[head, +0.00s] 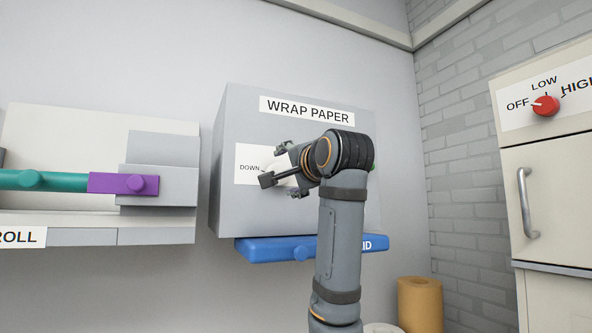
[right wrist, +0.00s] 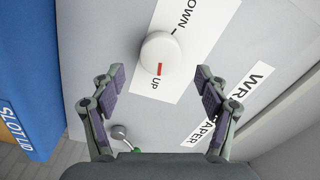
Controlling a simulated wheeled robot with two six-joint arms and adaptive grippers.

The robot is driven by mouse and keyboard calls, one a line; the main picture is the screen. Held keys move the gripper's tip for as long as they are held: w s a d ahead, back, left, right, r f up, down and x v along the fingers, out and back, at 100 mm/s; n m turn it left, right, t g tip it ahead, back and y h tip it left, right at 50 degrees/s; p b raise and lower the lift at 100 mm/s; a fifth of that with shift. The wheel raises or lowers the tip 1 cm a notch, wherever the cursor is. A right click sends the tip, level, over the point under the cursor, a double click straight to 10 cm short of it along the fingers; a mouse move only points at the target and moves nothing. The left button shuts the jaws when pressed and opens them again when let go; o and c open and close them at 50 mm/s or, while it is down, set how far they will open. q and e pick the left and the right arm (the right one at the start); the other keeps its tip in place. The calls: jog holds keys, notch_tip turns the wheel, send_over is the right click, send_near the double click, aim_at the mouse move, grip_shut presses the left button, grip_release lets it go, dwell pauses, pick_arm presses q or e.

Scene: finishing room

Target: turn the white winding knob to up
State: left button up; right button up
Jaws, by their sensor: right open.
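The white winding knob (right wrist: 160,53) sits on a white label plate (right wrist: 137,72) in the right wrist view. Its red mark points at the word UP, and DOWN is on the opposite side. In the head view the knob is mostly hidden behind my right gripper (head: 274,166), which is at the front of the grey WRAP PAPER box (head: 240,205). In the right wrist view my right gripper (right wrist: 160,84) is open, its fingers wide apart with nothing between them. The knob lies beyond the fingertips, apparently untouched. My left gripper is not in view.
A blue lid (head: 262,251) juts out below the box. A cream cabinet with a red knob (head: 545,106) stands at right. A tan roll (head: 420,303) is below.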

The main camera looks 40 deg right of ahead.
jog(key=v, duration=0.7)
jog(key=shift+s, duration=0.15)
